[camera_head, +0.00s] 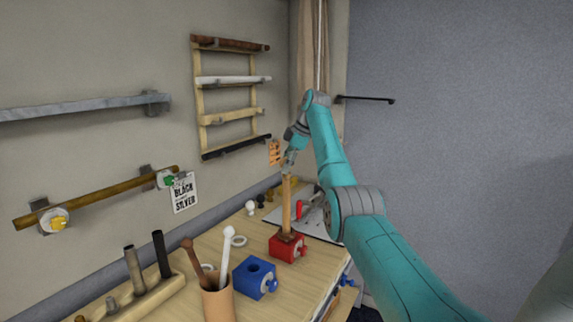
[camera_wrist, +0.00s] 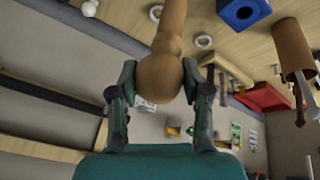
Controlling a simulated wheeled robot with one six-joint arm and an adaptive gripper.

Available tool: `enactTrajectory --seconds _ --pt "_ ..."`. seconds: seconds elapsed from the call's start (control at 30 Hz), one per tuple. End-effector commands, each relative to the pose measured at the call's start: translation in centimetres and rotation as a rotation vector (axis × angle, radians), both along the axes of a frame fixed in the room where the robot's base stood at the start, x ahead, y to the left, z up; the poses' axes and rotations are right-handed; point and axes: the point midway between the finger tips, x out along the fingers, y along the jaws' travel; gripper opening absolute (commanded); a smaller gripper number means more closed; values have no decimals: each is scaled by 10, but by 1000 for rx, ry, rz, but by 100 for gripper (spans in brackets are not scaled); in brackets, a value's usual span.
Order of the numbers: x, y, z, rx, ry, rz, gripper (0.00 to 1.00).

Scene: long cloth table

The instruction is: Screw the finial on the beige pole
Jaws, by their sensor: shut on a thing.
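The beige pole (camera_head: 286,205) stands upright in a red clamp block (camera_head: 288,247) on the table. My gripper (camera_head: 289,165) is at the pole's top end. In the wrist view, my gripper (camera_wrist: 160,80) has one finger on each side of a round tan finial (camera_wrist: 158,88) and is shut on it. The pole (camera_wrist: 171,18) runs away from the finial in that view, in line with it. The finial's neck meets the pole's end; I cannot tell how far the thread is engaged. In the head view the finial is mostly hidden by my fingers.
A blue clamp block (camera_head: 256,278) and a brown cup (camera_head: 217,300) holding poles stand nearer on the table. A wooden rack (camera_head: 150,296) holds dark poles at the front left. White rings and small finials lie towards the wall. Wall racks hold more poles.

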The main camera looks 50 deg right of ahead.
Motion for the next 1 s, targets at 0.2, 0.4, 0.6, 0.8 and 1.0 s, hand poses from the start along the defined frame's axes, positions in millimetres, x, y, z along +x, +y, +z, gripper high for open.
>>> enactTrajectory --seconds 0.2,0.4,0.6,0.8,1.0 --pt "1 0 -1 -4 -4 -188 17" --pt "1 1 0 -3 -4 -431 17" --pt "1 1 0 -3 -3 -684 17" --pt "1 1 1 -4 -3 -945 17" --pt "1 1 1 -4 -2 -1206 17"
